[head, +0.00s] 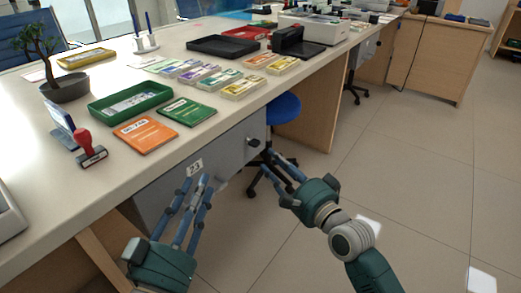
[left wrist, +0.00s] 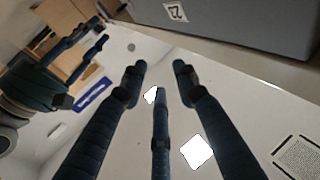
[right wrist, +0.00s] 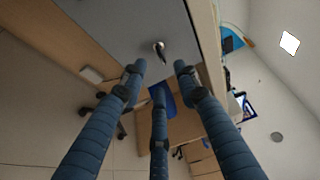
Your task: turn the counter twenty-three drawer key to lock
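The grey drawer front (head: 228,153) under the counter carries a white label (head: 195,167) reading 23. The label also shows in the left wrist view (left wrist: 175,12). The drawer key (head: 252,142) sticks out of the lock at the drawer's right part; it shows in the right wrist view (right wrist: 161,50) beyond the fingertips. My right gripper (head: 273,160) is open and empty, just right of and below the key, apart from it. My left gripper (head: 200,182) is open and empty in front of the drawer, near the label.
The counter top (head: 60,180) holds a red-handled stamp (head: 88,150), an orange booklet (head: 146,135), a green tray (head: 130,102) and banknote bundles (head: 243,86). A blue stool (head: 283,107) stands behind my right gripper. The floor at right is clear.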

